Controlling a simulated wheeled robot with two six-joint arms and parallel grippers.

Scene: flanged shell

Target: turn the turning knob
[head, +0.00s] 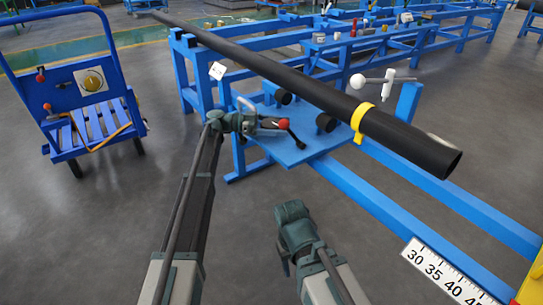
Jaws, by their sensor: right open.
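My right gripper (286,255) is low in the middle of the view, open and touching no object that I can see. My own arm hides part of it.
The blue cart (78,120) also bears red-tipped levers. A long black pipe (300,83) with a yellow band (360,122) lies across the blue frame (455,200). A white ball handle (358,81) stands behind the pipe. Grey floor (95,220) is clear at the lower left.

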